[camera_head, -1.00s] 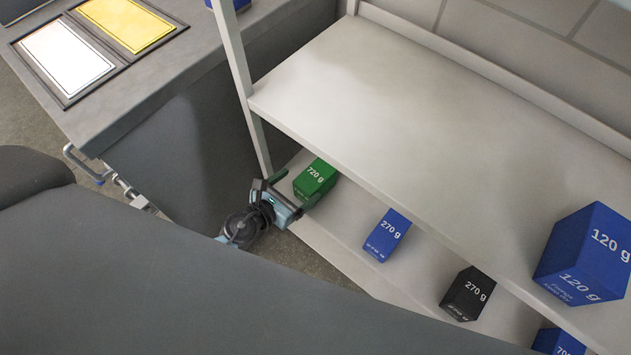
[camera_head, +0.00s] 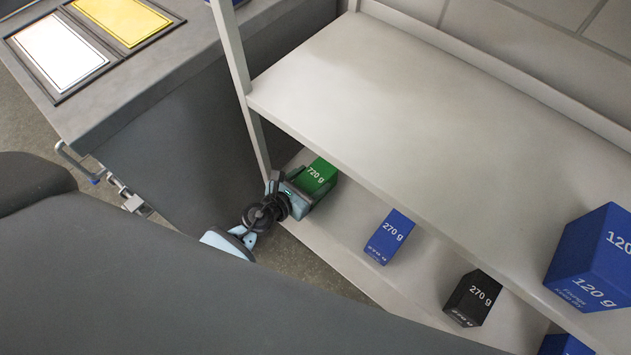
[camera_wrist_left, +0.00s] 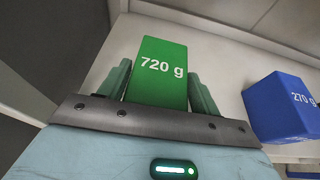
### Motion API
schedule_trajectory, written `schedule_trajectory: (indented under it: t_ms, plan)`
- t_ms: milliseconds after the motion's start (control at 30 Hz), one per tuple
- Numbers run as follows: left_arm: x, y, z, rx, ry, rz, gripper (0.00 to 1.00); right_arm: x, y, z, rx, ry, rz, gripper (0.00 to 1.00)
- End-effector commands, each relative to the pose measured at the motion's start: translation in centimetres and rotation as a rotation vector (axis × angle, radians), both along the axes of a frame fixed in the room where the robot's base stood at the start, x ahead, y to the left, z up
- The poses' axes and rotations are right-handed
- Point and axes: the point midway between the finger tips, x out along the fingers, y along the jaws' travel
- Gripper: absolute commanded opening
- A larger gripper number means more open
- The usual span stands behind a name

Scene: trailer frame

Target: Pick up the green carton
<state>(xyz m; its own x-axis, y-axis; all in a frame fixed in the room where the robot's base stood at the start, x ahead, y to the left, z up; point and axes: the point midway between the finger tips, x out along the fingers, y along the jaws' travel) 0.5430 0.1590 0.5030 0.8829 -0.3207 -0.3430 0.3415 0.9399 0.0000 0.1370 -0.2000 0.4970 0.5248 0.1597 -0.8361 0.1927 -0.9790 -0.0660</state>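The green carton (camera_head: 319,176), marked 720 g, stands on the lower shelf near its left end. My left gripper (camera_head: 307,187) is at the carton, with its fingers on either side of it. In the left wrist view the green carton (camera_wrist_left: 160,73) sits between the two green fingers of my left gripper (camera_wrist_left: 158,90). A narrow gap seems to show beside the fingers, so they look open around it. The carton's lower part is hidden by the gripper. My right gripper is not in view.
A blue 270 g carton (camera_head: 389,237) stands to the right on the lower shelf (camera_head: 345,235), with a black carton (camera_head: 472,298) beyond it. A large blue carton (camera_head: 590,258) is at the right. The upper shelf (camera_head: 400,110) overhangs, and a post (camera_head: 240,90) stands at left.

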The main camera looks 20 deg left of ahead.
Motion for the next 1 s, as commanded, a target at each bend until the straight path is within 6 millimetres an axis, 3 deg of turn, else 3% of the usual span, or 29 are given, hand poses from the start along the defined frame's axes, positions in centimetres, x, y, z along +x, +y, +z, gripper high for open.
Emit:
schedule_trajectory:
  t_ms: [33,400,733,1000]
  plan:
    - [0.0,0.0,0.0,0.000,0.000,0.000,0.56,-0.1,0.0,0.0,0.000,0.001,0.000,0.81]
    - [0.1,0.0,0.2,-0.001,-0.004,0.001,0.11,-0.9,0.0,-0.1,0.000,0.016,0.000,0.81]
    - [0.1,0.0,0.7,-0.001,-0.005,0.001,0.11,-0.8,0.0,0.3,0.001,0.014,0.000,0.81]
    - [0.3,0.0,3.7,0.000,-0.008,0.001,0.11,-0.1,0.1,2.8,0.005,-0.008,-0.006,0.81]
